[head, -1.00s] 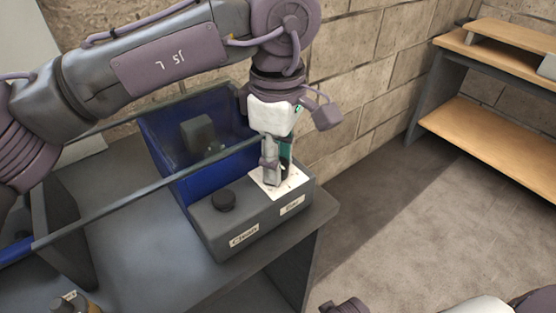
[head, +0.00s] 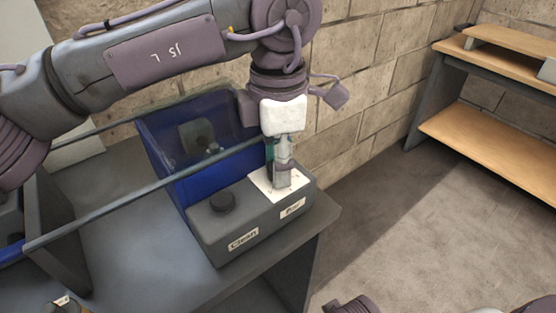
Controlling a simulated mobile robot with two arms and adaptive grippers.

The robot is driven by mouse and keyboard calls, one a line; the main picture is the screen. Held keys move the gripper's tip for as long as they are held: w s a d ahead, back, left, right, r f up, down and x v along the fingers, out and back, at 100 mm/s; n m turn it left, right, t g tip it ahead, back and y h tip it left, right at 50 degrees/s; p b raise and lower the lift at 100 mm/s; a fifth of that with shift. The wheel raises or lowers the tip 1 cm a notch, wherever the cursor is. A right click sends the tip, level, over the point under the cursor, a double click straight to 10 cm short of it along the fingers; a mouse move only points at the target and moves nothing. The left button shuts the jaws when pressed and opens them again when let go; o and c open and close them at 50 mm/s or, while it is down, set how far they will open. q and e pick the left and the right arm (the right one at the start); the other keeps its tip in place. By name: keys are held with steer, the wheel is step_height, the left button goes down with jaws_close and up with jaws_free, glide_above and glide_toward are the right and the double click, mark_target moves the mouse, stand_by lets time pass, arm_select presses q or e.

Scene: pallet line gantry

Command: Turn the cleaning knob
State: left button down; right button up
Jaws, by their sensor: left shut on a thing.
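A grey control box (head: 209,243) stands on the dark table. Its front label reads "Clean" below a round black knob (head: 222,200), which stands free. To the right, a white dial plate (head: 262,182) lies on the box top above a second label that looks like "Bar". My left gripper (head: 282,181) points straight down over this plate and is shut on the knob there. The fingers hide nearly all of that knob, so its angle cannot be read. My right gripper's fingers are out of view.
A blue bin (head: 172,161) with a clear side stands behind the box. A dark rail (head: 130,208) crosses in front of the bin. A block wall (head: 372,88) is behind my left gripper. A wooden-topped bench (head: 500,150) stands at right, with clear floor between.

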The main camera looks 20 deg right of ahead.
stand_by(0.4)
arm_select(q)
steer(key=c, duration=0.8)
jaws_free()
steer(key=shift+r, duration=0.1)
steer(key=shift+o, duration=0.2)
steer(key=shift+r, duration=0.1)
steer(key=shift+s+r, duration=0.15)
steer(key=shift+r, duration=3.75)
